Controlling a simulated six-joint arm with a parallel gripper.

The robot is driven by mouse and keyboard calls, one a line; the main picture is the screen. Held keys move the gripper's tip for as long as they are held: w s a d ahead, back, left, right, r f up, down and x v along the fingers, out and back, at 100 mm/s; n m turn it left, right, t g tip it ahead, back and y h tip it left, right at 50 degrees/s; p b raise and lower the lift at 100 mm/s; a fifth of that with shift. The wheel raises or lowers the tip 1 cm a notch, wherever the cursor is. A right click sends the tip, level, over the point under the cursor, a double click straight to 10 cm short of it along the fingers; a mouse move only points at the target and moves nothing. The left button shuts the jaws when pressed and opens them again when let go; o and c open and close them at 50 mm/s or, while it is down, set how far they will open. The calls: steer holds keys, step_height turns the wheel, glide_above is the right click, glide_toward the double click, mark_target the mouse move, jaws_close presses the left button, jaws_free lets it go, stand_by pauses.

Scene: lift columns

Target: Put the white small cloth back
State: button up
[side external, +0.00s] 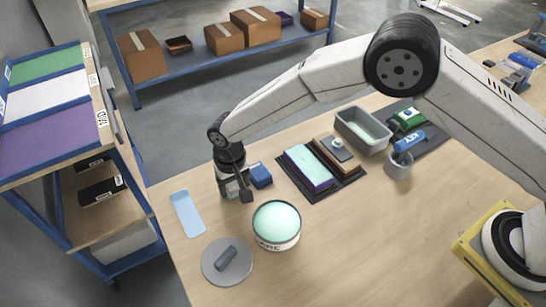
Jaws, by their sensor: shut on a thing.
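My gripper (236,192) points down, low over the left part of the wooden table, and is shut. A small pale piece shows between its fingers. It looks like the white small cloth, but the fingers hide most of it and its edges are unclear. A blue block (261,175) is just right of the fingers; whether they touch is unclear. On the shelf at left, a white cloth stack (45,96) lies in a blue-edged bay between a green stack (45,64) and a purple one (50,140).
Near my gripper are a round tub (277,224) with mint-green contents, a grey lid (227,262) and a light blue tray (187,213). To the right are a dark mat (322,189), a grey bin (363,130) and a grey cup (398,166). The table's front is clear.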

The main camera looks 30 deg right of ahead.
mark_target(235, 184)
steer(key=o, duration=0.8)
steer(key=shift+f, duration=0.1)
step_height(235, 184, up, 12)
steer(key=shift+r, duration=0.15)
steer(key=shift+d, duration=0.1)
stand_by(0.6)
steer(key=s+d+r, duration=0.1)
steer(key=d+r, duration=0.1)
steer(key=d, duration=0.8)
steer(key=s+d+t, duration=0.1)
steer(key=s+d, duration=0.4)
steer(key=d, duration=0.1)
steer(key=s+d, duration=0.6)
steer(key=d, duration=0.1)
steer(key=s+d+t, duration=0.1)
steer(key=s+d, duration=0.5)
steer(key=d, duration=0.1)
steer(key=shift+s+d+r+t, duration=0.1)
steer(key=shift+d+t, duration=0.1)
steer(key=shift+t, duration=0.1)
